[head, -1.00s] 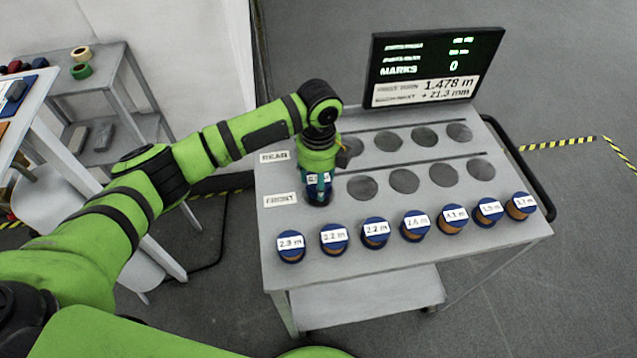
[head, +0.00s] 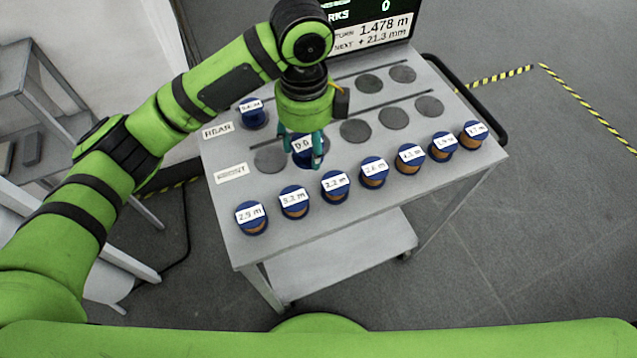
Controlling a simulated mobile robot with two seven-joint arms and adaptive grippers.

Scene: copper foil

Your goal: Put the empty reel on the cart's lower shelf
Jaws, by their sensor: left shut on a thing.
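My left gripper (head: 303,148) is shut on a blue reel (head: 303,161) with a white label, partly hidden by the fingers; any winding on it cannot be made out. It is over the front row of the grey cart's top (head: 222,198), by the second marked spot. I cannot tell how high the reel is above the surface. The bare first spot (head: 270,158) is just to its left. The cart's lower shelf (head: 345,262) shows below the near edge and its visible part is bare. My right gripper is not in view.
Several labelled blue reels with copper winding, such as one (head: 251,219), line the cart's near edge. Another reel (head: 252,113) stands in the rear row. A display screen (head: 375,25) stands at the back. A grey table (head: 32,85) is at the left. Floor right of the cart is clear.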

